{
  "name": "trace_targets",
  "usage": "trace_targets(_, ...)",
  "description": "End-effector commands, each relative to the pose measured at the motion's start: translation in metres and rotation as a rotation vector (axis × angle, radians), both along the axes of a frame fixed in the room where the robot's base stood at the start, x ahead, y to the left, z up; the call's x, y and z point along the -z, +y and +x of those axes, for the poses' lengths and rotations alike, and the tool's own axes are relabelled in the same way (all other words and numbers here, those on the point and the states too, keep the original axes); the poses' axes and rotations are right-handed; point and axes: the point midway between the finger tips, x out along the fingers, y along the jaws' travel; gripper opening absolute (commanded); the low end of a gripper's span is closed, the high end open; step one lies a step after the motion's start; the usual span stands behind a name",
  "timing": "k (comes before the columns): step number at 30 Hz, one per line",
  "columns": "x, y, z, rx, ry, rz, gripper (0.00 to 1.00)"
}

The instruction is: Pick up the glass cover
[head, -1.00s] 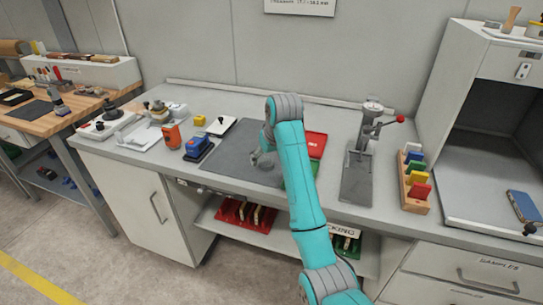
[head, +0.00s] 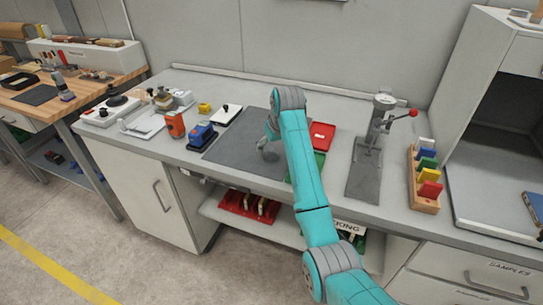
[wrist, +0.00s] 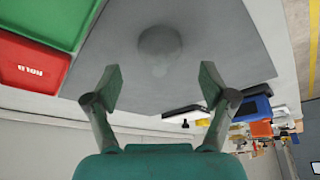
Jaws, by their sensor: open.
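The glass cover (wrist: 160,42) is a clear, pale dome with a small knob-like shape, standing on the dark grey mat (wrist: 235,60) in the wrist view. In the head view the glass cover (head: 269,150) shows faintly on the mat (head: 235,152), just left of my teal arm. My gripper (wrist: 160,86) is open and empty. Its two fingers are spread to either side of the dome's line, with the dome beyond the fingertips and apart from them. In the head view my gripper is hidden or too small to make out.
A red tray (head: 322,135) and a green tray (head: 318,160) lie right of the mat. A lever press (head: 375,130) and a rack of coloured blocks (head: 425,180) stand further right. A blue device (head: 202,135) and an orange one (head: 176,124) stand left.

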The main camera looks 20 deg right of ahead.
Motion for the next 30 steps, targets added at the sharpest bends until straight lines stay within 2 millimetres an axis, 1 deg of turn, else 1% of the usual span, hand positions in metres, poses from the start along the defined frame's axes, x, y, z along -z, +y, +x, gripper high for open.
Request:
trace_targets(1,0.008,0.001,0.002,0.000,0.002,0.000,0.83)
trace_targets(6,0.024,0.002,0.009,0.000,0.001,0.000,0.83)
trace_targets(14,0.026,0.002,0.011,0.000,-0.002,0.000,0.83)
trace_targets(15,0.026,0.002,0.010,0.000,-0.002,0.000,0.80)
trace_targets(17,0.026,0.002,0.010,0.000,-0.002,0.000,0.65)
trace_targets(18,0.026,0.002,0.010,0.000,-0.002,0.000,0.55)
trace_targets(20,0.026,0.002,0.010,0.000,-0.002,0.000,0.40)
trace_targets(21,0.026,0.002,0.010,0.000,-0.001,0.000,0.30)
trace_targets(22,0.026,0.002,0.010,0.000,-0.001,0.000,0.23)
trace_targets(23,0.026,0.002,0.010,0.000,-0.001,0.000,0.18)
trace_targets(30,0.026,0.002,0.010,0.000,-0.001,0.000,0.18)
